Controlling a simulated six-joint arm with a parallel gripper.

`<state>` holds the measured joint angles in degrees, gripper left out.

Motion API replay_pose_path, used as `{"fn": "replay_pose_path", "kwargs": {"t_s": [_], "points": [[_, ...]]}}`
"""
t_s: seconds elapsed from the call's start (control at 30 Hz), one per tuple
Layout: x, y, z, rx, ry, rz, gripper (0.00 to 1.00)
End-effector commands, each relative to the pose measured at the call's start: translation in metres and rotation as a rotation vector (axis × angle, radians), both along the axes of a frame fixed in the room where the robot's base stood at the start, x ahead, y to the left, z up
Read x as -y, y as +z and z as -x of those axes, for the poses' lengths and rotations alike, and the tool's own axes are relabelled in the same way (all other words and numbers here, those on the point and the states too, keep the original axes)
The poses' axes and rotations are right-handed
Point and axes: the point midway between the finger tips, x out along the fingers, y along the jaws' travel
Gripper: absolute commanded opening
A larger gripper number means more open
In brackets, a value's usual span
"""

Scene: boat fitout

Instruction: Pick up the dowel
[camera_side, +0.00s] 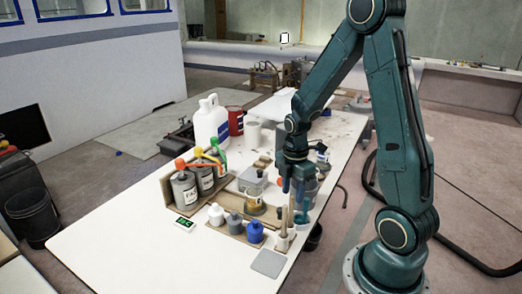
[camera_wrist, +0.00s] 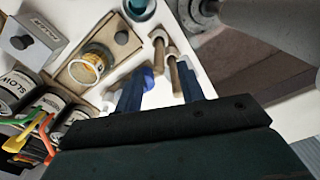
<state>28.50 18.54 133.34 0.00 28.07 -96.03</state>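My gripper (camera_side: 293,189) points down over the near right part of the table in the side view. In the wrist view its two blue fingers (camera_wrist: 163,70) are spread apart, with nothing seen clamped between them. Two slim wooden rods with pale ends stand close together there, a left dowel-like rod (camera_wrist: 159,54) and a right one (camera_wrist: 174,72), both appearing between or just beyond the fingers. In the side view an upright wooden rod (camera_side: 284,223) stands in a small holder below my gripper. I cannot tell which rod is the dowel, and the fingers partly hide the area.
White, grey and blue bottles (camera_side: 235,224) stand in a rack left of the rods. A jar with a yellow label (camera_side: 254,202), grey cans (camera_side: 185,190) and a teal cup (camera_side: 301,217) are close by. The table's front left (camera_side: 120,245) is clear.

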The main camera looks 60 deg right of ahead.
Motion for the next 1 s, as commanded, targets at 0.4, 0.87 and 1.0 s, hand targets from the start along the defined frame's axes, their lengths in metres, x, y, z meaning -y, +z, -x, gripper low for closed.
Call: {"fn": "replay_pose_path", "kwargs": {"t_s": [0.4, 0.87, 1.0], "points": [[-0.001, -0.038, -0.001, -0.004, 0.0, -0.002, 0.39], [-0.001, -0.048, -0.002, -0.001, 0.0, 0.0, 0.39], [-0.001, -0.048, -0.002, -0.001, 0.0, 0.0, 0.39]]}}
